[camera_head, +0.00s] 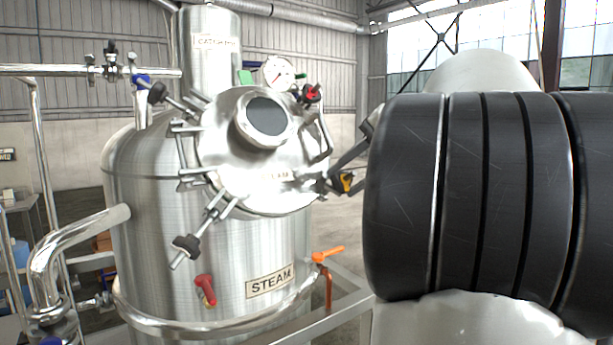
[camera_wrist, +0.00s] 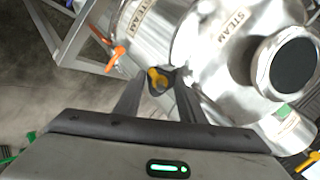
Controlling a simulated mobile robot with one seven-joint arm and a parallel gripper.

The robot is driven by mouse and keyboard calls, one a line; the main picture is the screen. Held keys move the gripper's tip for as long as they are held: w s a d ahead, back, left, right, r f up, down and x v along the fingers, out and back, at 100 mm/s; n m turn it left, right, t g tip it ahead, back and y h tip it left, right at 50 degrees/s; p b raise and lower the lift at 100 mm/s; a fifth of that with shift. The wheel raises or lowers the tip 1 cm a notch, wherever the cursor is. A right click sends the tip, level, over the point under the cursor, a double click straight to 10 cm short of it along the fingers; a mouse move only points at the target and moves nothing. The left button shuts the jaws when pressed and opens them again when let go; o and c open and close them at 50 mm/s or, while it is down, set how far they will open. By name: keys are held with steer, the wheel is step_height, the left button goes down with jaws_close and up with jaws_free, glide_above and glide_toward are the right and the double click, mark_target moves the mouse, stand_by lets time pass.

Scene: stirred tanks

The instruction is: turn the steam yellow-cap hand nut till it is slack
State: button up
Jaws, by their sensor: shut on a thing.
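The steam tank (camera_head: 210,230) is a steel vessel with a STEAM label; its round lid (camera_head: 225,165) with a dark sight glass stands tilted toward me. The yellow-cap hand nut (camera_head: 345,181) is at the right edge of the lid. In the wrist view the nut (camera_wrist: 157,79) sits between the fingertips. My gripper (camera_head: 340,178) reaches in from the right and is shut on the nut; it also shows in the wrist view (camera_wrist: 158,84). The fingers and my black arm hide part of the nut and its bolt.
Black-knobbed nuts (camera_head: 187,245) and a red-capped one (camera_head: 312,93) ring the lid. A pressure gauge (camera_head: 278,73) stands behind it. An orange-handled valve (camera_head: 328,254) is below my gripper, and a red handle (camera_head: 205,289) is on the tank front. A steel pipe (camera_head: 75,240) is at left.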

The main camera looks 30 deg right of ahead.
steer(key=o, duration=1)
steer(key=shift+o, duration=0.2)
steer(key=p+v, duration=0.3)
steer(key=v, duration=1.4)
steer(key=shift+s+r, duration=0.1)
steer(key=shift+r, duration=0.05)
